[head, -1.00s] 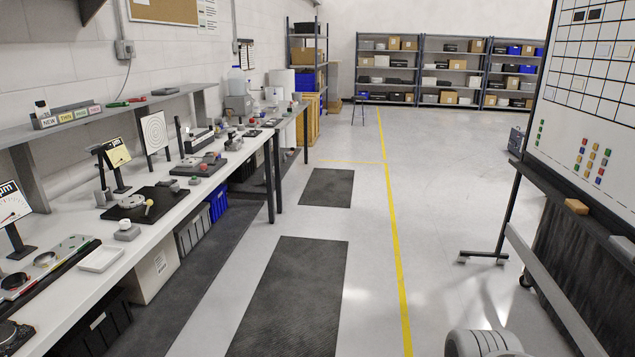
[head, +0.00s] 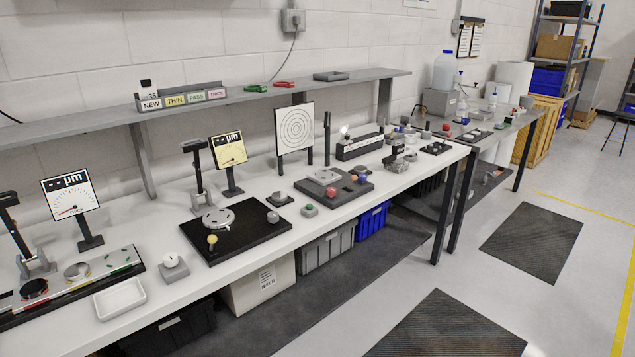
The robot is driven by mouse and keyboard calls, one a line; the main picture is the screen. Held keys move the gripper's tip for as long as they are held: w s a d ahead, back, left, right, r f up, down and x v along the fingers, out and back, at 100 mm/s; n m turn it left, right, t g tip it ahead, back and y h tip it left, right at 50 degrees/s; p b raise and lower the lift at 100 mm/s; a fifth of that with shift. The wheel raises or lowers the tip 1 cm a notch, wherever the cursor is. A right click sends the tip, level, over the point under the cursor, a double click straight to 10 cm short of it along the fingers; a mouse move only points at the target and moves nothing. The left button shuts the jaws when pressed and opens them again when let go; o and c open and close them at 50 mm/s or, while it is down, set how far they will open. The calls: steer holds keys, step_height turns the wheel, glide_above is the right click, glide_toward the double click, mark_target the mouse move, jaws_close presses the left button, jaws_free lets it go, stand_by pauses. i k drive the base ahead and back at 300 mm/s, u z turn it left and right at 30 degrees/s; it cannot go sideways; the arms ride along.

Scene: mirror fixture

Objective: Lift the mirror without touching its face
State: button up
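I cannot make out for certain which thing is the mirror. On the white workbench (head: 345,206), a dark grey fixture plate (head: 349,187) carries a pale round disc (head: 326,176), a red ball knob (head: 331,193) and an orange one. A small dark round part on a base (head: 279,197) sits just left of it. A board with concentric rings (head: 294,128) stands behind. Nearer, a black plate (head: 257,231) holds a round metal stage (head: 218,218) and a yellow knob. My gripper is not in view.
Dial displays (head: 70,195) (head: 229,149) and a white tray (head: 120,298) stand on the bench's left part. A shelf (head: 225,98) overhangs the back. Bins (head: 327,247) sit below. The floor with dark mats (head: 531,241) is open at right.

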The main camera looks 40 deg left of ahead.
mark_target(279, 196)
steer(key=u, duration=0.45)
steer(key=i, duration=1.35)
steer(key=u, duration=1.6)
steer(key=i, duration=1.2)
steer(key=u, duration=0.75)
steer(key=i, duration=0.55)
steer(key=z, duration=0.1)
